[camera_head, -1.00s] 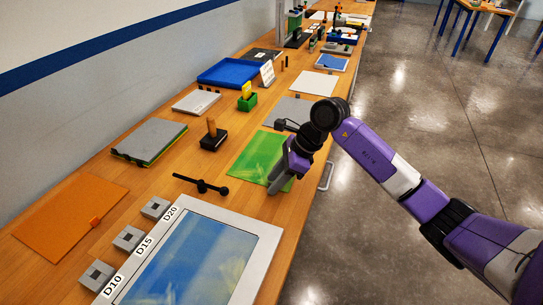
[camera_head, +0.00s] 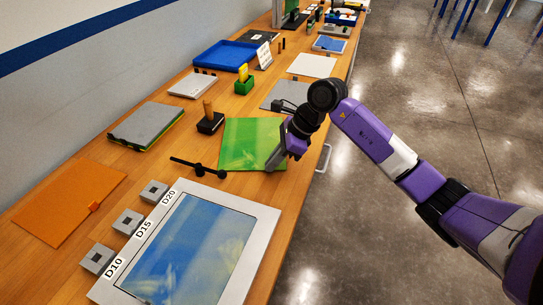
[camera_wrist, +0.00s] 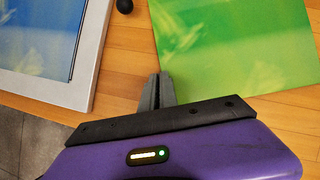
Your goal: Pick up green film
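The green film (camera_head: 240,143) is a bright, streaky sheet at the middle of the bench in the head view, with its near edge facing the blue bath. It also fills the upper right of the wrist view (camera_wrist: 235,45). My gripper (camera_head: 274,160) is at the film's near right corner in the head view. In the wrist view its grey fingers (camera_wrist: 157,92) are together at the film's edge, pinching it. How high the film is above the bench, if at all, I cannot tell.
The framed blue bath (camera_head: 262,250) lies nearest me, with a black bar tool (camera_head: 198,167) behind it. Grey blocks (camera_head: 127,222) and an orange sheet (camera_head: 62,205) are at left. A black stamp-like tool (camera_head: 209,122) stands left of the film; a grey sheet (camera_head: 281,94) lies beyond.

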